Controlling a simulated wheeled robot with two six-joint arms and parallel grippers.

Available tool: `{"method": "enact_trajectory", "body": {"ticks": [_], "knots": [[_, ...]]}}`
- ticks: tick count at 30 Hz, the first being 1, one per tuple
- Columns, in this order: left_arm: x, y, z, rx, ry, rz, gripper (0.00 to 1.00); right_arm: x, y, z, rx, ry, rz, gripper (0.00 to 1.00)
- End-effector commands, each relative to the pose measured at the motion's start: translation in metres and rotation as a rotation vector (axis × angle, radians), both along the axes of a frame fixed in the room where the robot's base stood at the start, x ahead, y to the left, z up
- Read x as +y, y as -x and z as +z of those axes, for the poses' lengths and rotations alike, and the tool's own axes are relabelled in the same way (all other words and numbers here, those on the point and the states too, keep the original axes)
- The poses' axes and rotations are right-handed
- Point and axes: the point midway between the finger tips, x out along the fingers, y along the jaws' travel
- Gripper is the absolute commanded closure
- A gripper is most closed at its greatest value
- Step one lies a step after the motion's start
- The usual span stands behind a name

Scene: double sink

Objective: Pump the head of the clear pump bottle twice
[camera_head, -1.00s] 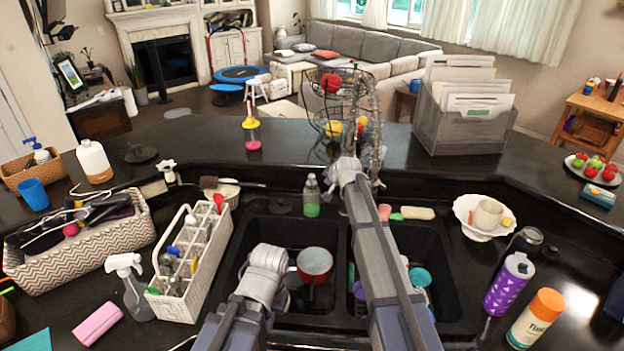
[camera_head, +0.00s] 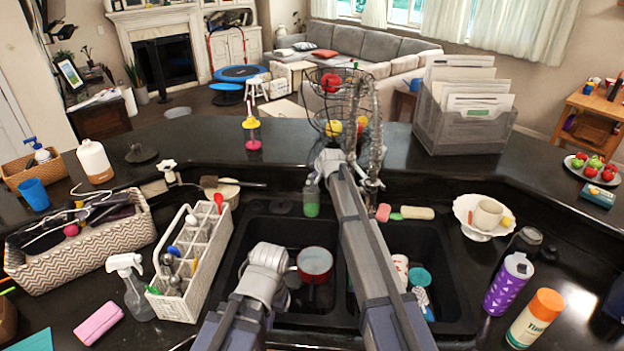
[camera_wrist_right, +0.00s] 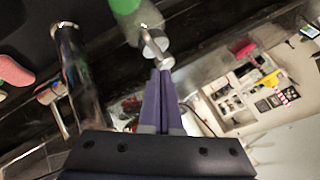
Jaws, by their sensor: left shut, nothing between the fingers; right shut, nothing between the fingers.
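The clear pump bottle (camera_head: 312,200) with green liquid stands upright behind the sink, between the two basins. In the right wrist view its green body (camera_wrist_right: 128,8) is at the top, with the pump head (camera_wrist_right: 153,45) below it in the picture. My right gripper (camera_wrist_right: 160,73) is shut and empty, its fingertips right by the pump head. I cannot tell whether they touch. In the head view my right arm's end (camera_head: 328,162) is beside the bottle top and partly covers it. My left gripper (camera_head: 267,255) is over the left basin, shut and empty, its fingertips hard to make out.
The faucet (camera_head: 374,150) rises just right of the bottle. A red pot (camera_head: 315,262) sits in the left basin (camera_head: 250,222). A white caddy (camera_head: 205,255) stands left of the sink; sponges (camera_head: 418,213) and a white bowl (camera_head: 470,228) are to the right.

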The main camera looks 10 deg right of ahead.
Motion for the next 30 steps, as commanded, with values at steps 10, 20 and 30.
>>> {"method": "enact_trajectory", "body": {"ticks": [10,20,30], "knots": [[0.0,0.0,0.002,0.0,0.0,0.0,1.0,0.013,-0.016,0.002,0.0,0.0,0.0,1.0],[0.0,0.0,0.002,0.0,0.0,0.0,1.0,0.017,-0.019,0.002,0.0,0.0,0.0,1.0],[0.0,0.0,0.011,0.0,0.0,0.0,1.0,0.016,-0.019,0.012,0.0,-0.001,-0.001,1.0]]}}
